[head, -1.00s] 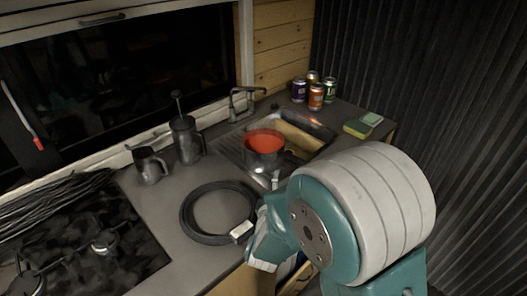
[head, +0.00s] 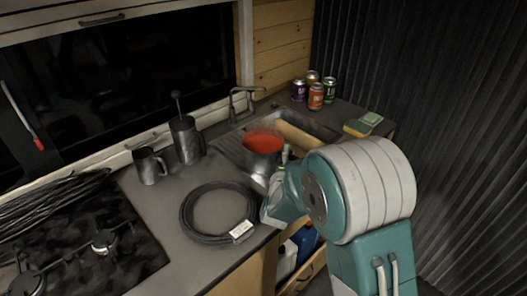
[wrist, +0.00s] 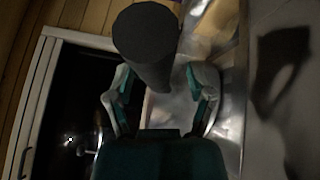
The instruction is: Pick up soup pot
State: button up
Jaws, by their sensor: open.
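The soup pot (head: 258,162) is metal with red-orange soup in it. It stands beside the sink in the head view. My gripper is at the pot's near right side there, its fingers mostly hidden by my wrist. In the wrist view my gripper (wrist: 160,88) is open, with one finger on each side. A dark, round-ended shape, seemingly the pot's handle (wrist: 146,38), shows ahead of and between the fingers. I cannot tell whether a finger touches it.
A coiled cable (head: 186,213) lies on the counter left of my gripper. A metal mug (head: 149,168) and a dark press-like jug (head: 186,142) stand behind it. The tap (head: 240,102), several cans (head: 315,97) and sponges (head: 358,128) are farther back. A gas hob (head: 70,250) is at left.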

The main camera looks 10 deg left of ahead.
grip_shut()
jog(key=shift+r, duration=0.1)
